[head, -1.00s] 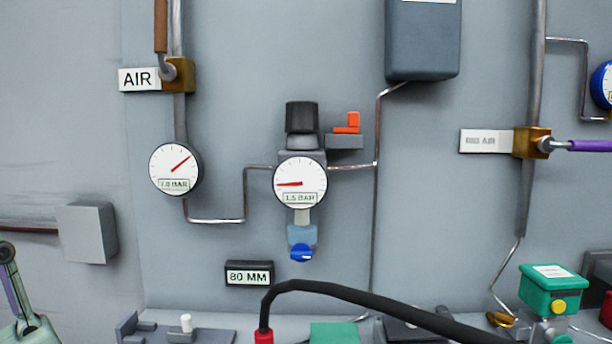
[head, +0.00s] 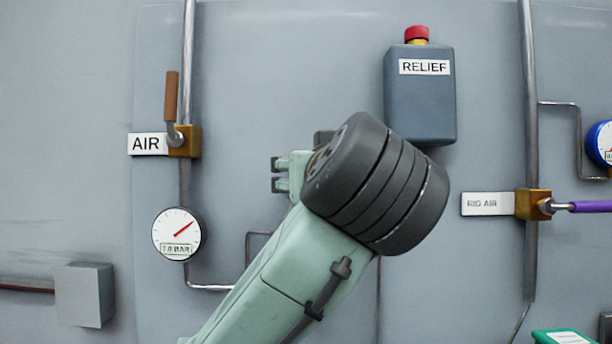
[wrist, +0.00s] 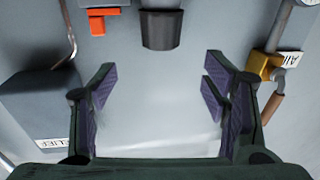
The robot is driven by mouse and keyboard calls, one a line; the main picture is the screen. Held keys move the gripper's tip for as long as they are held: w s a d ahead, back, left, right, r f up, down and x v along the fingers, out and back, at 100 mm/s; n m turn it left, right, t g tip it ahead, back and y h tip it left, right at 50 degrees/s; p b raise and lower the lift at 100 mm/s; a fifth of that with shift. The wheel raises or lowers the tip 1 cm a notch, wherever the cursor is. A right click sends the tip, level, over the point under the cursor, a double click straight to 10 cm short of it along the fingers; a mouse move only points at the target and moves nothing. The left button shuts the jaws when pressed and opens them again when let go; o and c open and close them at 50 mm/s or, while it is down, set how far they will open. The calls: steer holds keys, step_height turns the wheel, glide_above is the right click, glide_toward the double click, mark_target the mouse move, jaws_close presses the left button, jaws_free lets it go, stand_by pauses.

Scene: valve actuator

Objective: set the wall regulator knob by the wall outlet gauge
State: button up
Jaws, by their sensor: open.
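The black regulator knob (wrist: 161,30) shows at the top middle of the wrist view, which is upside down. My gripper (wrist: 160,72) is open and empty, with one finger on each side of the picture. The knob lies beyond the fingertips, roughly centred between them sideways but not between the pads. In the head view my arm covers the regulator, its knob and the wall outlet gauge, so the outlet reading is hidden. The other wall gauge (head: 176,234), at left, has its red needle pointing up and right.
An orange piece (wrist: 97,22) on a grey bracket sits beside the knob. The grey RELIEF box (head: 420,105) with a red cap stands right of my arm. The AIR valve (head: 184,141) is at left, the RIG AIR valve (head: 532,205) at right. Thin pipes run along the wall.

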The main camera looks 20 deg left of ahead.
steer(key=shift+g+y, duration=0.3)
steer(key=p+x, duration=0.4)
steer(key=x, duration=0.6)
steer(key=shift+w+f, duration=0.2)
steer(key=shift+w, duration=0.15)
steer(key=shift+c, duration=0.2)
steer(key=c, duration=1.1)
steer(key=shift+h, duration=0.5)
